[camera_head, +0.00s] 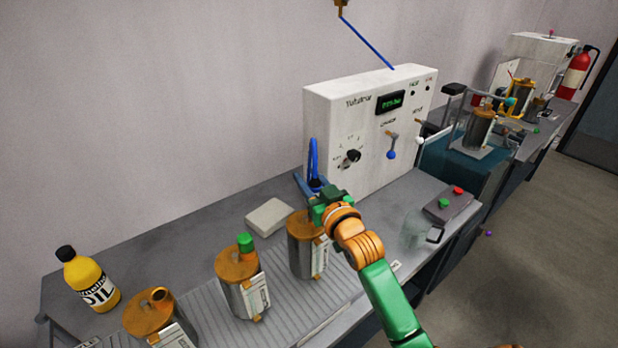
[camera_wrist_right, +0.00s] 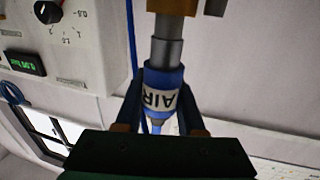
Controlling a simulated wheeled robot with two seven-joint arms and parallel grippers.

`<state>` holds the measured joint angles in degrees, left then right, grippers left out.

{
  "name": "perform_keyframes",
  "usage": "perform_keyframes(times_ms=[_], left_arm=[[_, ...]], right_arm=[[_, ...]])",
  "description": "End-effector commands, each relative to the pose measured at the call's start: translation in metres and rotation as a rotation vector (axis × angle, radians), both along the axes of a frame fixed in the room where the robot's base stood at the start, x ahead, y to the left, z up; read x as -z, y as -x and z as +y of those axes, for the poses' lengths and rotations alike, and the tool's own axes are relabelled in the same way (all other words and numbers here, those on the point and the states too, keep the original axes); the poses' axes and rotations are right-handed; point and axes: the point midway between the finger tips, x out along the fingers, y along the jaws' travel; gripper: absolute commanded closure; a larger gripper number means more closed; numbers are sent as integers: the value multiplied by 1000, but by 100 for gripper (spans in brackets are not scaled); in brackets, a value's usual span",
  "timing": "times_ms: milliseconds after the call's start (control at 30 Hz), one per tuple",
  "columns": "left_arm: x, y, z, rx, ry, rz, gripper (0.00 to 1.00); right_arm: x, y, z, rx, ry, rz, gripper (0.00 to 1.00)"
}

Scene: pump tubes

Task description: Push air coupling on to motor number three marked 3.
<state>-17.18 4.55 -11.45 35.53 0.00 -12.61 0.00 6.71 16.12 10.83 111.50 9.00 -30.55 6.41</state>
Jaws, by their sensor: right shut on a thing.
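Three metal motors with orange tops stand in a row on the bench: the near one (camera_head: 160,318), the middle one (camera_head: 238,278) and the far one (camera_head: 297,246). Their number marks are not readable. My right gripper (camera_head: 325,200) is over the far motor's top. It is shut on the blue air coupling, labelled AIR, seen in the right wrist view (camera_wrist_right: 162,92). A grey stepped tube is in line with the coupling and meets an orange-brown part at the picture's top. I cannot tell whether the coupling is seated on the motor. My left gripper is not in view.
A white control panel (camera_head: 350,135) stands behind the far motor. A blue hose loop (camera_head: 313,158) rises beside the gripper. A yellow oil bottle (camera_head: 88,280) stands at left, a pale box (camera_head: 269,217) behind the motors, and a button box (camera_head: 450,204) at right.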

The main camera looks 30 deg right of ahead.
Motion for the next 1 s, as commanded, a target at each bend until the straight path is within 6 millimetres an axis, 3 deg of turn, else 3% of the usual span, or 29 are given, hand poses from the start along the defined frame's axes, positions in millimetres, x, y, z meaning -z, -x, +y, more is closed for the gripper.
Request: perform_keyframes(times_ms=[767,800,900,1000], left_arm=[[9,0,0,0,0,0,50],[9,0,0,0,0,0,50],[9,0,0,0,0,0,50],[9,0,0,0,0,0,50]], right_arm=[[15,0,0,0,-1,3,100],[15,0,0,0,-2,4,51],[15,0,0,0,-1,2,27],[14,0,0,0,0,2,27]])
